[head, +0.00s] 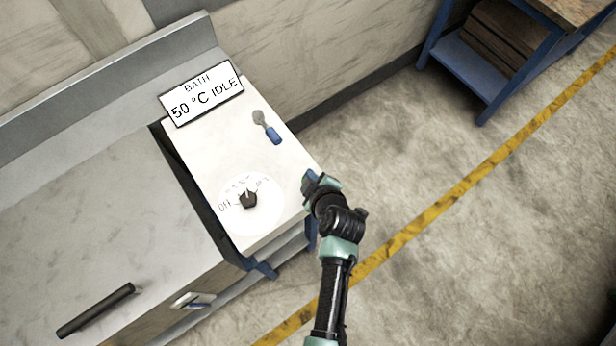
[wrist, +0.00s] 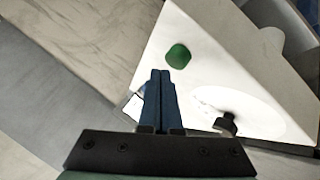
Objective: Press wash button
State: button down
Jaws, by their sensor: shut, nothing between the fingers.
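A green button (wrist: 178,56) with rounded corners sits on the white panel top (wrist: 215,60) in the wrist view; I see no label on it. In the head view I cannot make out the button; my gripper and arm are over that edge of the white panel (head: 215,150). My gripper (head: 311,184) is shut and empty at the panel's right edge. In the wrist view its dark blue fingertips (wrist: 160,73) appear just left of and below the button. Whether they touch the panel I cannot tell.
A black dial knob (head: 249,199) stands on the panel; it also shows in the wrist view (wrist: 228,124). A blue-handled item (head: 270,128) and a sign reading "BATH 50 °C IDLE" (head: 202,94) are farther back. A grey lid with a black handle (head: 95,310) lies left. Open floor is right.

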jog(key=shift+f+b, duration=0.45)
jog(key=shift+b, duration=0.05)
jog(key=shift+f+b, duration=0.5)
jog(key=shift+b, duration=0.05)
dwell(0.6)
jog(key=shift+r, duration=0.15)
jog(key=shift+r+p, duration=0.7)
jog(key=shift+r, duration=0.1)
jog(key=shift+r+p, duration=1.9)
jog(key=shift+r, duration=0.65)
